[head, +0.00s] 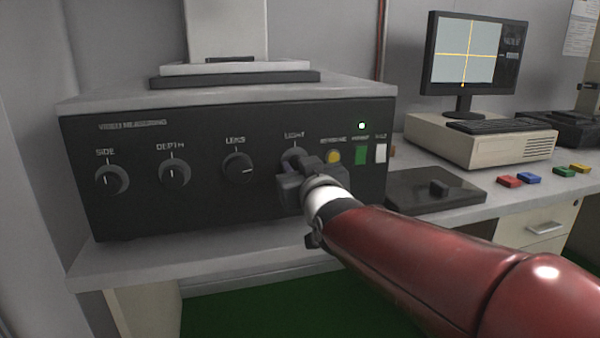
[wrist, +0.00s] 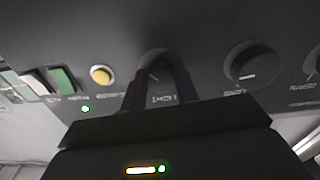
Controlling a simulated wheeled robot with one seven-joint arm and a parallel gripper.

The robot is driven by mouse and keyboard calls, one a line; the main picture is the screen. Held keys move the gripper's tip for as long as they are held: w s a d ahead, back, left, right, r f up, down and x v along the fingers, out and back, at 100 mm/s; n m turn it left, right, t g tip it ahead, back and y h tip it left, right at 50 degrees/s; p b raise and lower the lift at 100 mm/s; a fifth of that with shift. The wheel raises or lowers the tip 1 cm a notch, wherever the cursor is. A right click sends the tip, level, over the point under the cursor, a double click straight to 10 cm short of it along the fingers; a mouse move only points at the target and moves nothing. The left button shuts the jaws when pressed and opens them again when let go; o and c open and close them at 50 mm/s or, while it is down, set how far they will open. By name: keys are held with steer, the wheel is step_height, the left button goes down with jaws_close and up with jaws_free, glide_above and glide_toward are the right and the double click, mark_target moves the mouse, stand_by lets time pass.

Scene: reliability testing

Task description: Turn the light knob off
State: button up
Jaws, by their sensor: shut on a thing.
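The light knob (head: 293,158) is on the front of a dark control panel (head: 225,208), under the label LIGHT. My gripper (head: 298,166) reaches it from the front right and covers most of it in the head view. In the wrist view the light knob (wrist: 155,66) sits between the two dark fingers (wrist: 157,80), which are shut on its sides. The knob's pointer direction is mostly hidden by the fingers. A small green lamp (head: 362,126) is lit at the panel's upper right.
Knobs for side (head: 112,179), depth (head: 174,173) and lens (head: 238,167) line the panel to the left. A yellow button (head: 333,156), a green switch (head: 361,155) and a white switch (head: 381,153) are close on the right. A monitor (head: 468,55) stands farther right.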

steer(key=shift+r+n+b, duration=0.1)
steer(key=shift+n+b, duration=5)
steer(key=shift+n, duration=8.7)
steer(key=o, duration=1)
steer(key=shift+c, duration=0.2)
